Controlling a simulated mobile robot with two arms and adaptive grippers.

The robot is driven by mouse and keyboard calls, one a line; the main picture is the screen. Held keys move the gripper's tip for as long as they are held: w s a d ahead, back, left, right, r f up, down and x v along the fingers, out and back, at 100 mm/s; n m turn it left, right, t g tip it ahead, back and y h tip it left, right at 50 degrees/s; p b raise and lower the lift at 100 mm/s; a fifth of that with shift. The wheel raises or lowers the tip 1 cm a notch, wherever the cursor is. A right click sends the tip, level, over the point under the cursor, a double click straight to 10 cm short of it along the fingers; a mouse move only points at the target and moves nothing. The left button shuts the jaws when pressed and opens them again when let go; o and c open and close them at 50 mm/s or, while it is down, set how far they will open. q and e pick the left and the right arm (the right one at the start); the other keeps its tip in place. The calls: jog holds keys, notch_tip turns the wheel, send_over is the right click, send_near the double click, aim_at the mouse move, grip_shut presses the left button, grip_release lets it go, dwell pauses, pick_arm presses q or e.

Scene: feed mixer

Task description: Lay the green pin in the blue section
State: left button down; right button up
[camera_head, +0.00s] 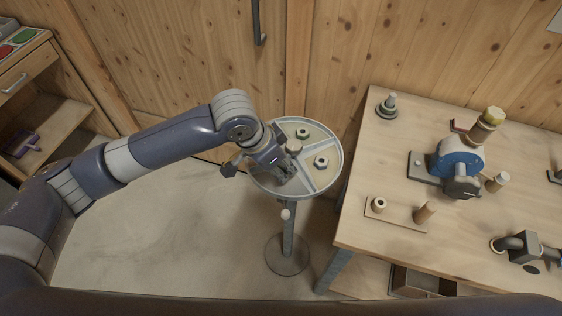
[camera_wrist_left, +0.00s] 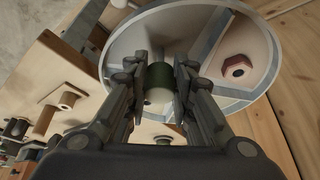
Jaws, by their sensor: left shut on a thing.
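My left gripper (camera_head: 285,165) is over the round divided tray (camera_head: 258,184) on a stand. In the left wrist view the gripper (camera_wrist_left: 161,80) is shut on a short pin with a dark green band (camera_wrist_left: 184,76) and a pale body (camera_wrist_left: 157,96). The fingers hide part of the pin. The tray rim also shows behind it in the left wrist view (camera_wrist_left: 250,104). Spokes split the tray into sections. No section clearly shows blue; the gripper covers part of the tray. I cannot tell whether the pin touches the tray. My right gripper is not in view.
Hex nuts lie in tray sections, one near the back (camera_head: 303,132) and one at the right (camera_head: 321,162). A wooden workbench (camera_head: 385,160) at the right holds a blue mill (camera_head: 458,155) and a peg board (camera_head: 397,216). A wooden wall (camera_head: 340,60) stands close behind the tray.

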pick_arm(q)
jog(key=c, duration=1.4)
grip_release()
jog(key=shift+f, duration=0.1)
jog(key=shift+o, duration=0.2)
jog(key=b+v, duration=0.1)
jog(key=v, duration=1.1)
